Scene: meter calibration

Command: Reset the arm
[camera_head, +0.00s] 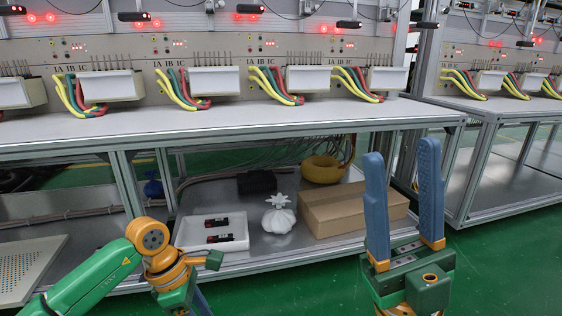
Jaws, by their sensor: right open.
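My right gripper (404,192) points up at the lower right, its two long blue fingers standing apart with nothing between them. My left arm (92,280) comes in from the lower left, green with orange joints. Its wrist shows at the bottom, left of centre. Part of a blue finger of the left gripper (203,304) shows at the bottom edge, cut off by the frame, so its opening is hidden.
A long bench (230,122) carries meter panels with yellow, green and red cables. On its lower shelf are a white tray (186,238) with two dark items, a white bag (279,220), a cardboard box (335,208) and a yellow coil (322,170). Green floor (500,265) is clear at right.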

